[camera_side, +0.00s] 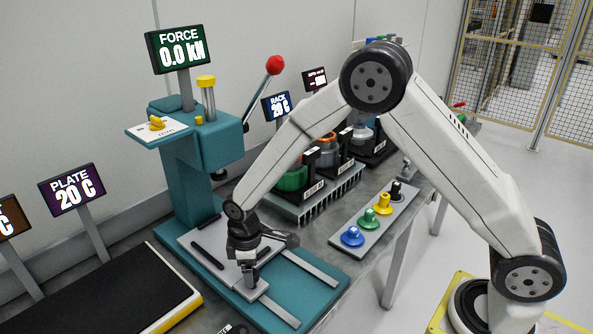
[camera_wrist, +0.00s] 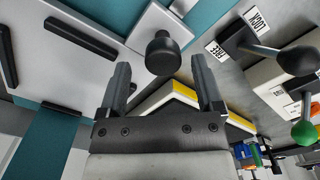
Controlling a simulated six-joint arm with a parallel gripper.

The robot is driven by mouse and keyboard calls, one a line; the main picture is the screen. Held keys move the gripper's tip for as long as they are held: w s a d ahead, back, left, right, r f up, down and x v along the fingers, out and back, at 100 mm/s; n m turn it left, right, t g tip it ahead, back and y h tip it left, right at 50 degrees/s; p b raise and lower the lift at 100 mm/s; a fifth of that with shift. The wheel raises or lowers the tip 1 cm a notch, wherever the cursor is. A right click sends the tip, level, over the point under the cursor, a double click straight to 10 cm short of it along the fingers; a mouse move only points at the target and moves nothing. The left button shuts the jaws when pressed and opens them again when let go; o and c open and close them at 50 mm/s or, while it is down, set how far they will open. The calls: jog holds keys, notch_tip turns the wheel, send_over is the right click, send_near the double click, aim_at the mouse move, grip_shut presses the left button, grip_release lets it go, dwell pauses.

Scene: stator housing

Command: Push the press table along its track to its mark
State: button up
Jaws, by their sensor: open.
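The press table (camera_side: 205,250) is a light grey plate with black bars, lying on the teal press base (camera_side: 325,290) in the side view. It also shows at the upper left of the wrist view (camera_wrist: 60,75). A dark round knob (camera_wrist: 163,55) stands on a light tab (camera_wrist: 150,22) beside the plate. My gripper (camera_side: 250,280) is low over the tab at the table's front. In the wrist view my gripper (camera_wrist: 160,65) is open, with the knob between the line of its two fingertips and no visible contact. The mark cannot be made out.
Two light rails (camera_side: 312,268) run across the base to the right. The press column (camera_side: 190,185) stands behind the table. A panel of coloured knobs (camera_side: 368,222) and a finned rack (camera_side: 315,195) stand to the right. A black conveyor (camera_side: 100,295) lies to the left.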

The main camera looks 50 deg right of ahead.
jog(key=shift+r, duration=3.35)
jog(key=shift+d, duration=0.1)
jog(key=s+d+r+m+t, duration=0.2)
jog(key=s+d+m, duration=0.7)
jog(key=s, duration=0.7)
jog(key=d+r, duration=0.1)
jog(key=d, duration=0.1)
jog(key=shift+d+r+t, duration=0.15)
jog(key=shift+d+t, duration=0.15)
jog(key=shift+d, duration=0.1)
